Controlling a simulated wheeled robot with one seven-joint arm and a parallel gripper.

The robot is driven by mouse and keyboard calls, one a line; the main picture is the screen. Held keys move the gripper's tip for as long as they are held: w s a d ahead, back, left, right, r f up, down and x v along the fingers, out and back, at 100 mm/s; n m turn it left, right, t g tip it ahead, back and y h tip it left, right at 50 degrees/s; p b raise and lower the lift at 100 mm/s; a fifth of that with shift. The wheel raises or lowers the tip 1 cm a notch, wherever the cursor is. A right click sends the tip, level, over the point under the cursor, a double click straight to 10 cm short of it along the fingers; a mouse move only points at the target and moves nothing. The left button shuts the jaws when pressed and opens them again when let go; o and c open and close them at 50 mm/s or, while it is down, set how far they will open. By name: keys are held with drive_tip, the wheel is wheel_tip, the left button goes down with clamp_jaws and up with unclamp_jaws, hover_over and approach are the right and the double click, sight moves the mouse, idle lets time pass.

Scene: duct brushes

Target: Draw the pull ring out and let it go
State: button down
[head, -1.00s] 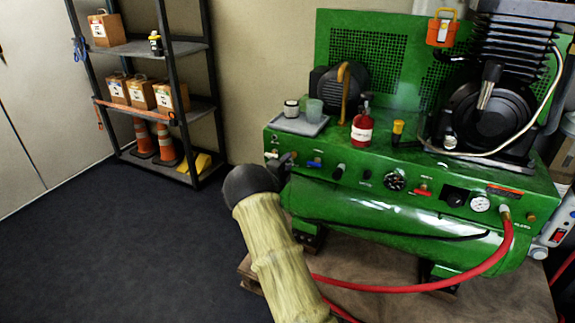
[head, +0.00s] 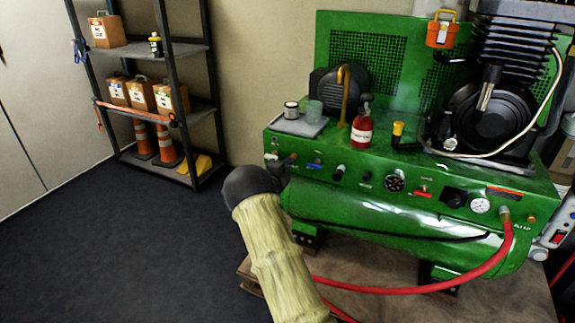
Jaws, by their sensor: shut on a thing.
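The green compressor (head: 400,216) has a front panel with a row of knobs and gauges. My gripper (head: 287,167) is at the panel's left end, at the end of my arm with its pale sleeve and dark wrist. The wrist hides most of the fingers. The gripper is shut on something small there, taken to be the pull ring. The ring itself is hidden behind my gripper, so I cannot tell how far out it is. A small brownish tip shows just above the fingers.
Beside the gripper on the panel are a blue-handled valve (head: 314,165) and a black knob (head: 338,171). A tray (head: 298,126) and a red bottle (head: 362,127) stand on top. A red hose (head: 440,285) curves below. Floor at left is clear.

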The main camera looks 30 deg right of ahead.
drive_tip(key=shift+s+a+f, duration=0.1)
drive_tip(key=shift+s+a, duration=0.25)
drive_tip(key=shift+a, duration=0.05)
idle(1.1)
drive_tip(key=c, duration=1)
unclamp_jaws()
drive_tip(key=b+v, duration=0.1)
drive_tip(key=v, duration=0.6)
idle(0.3)
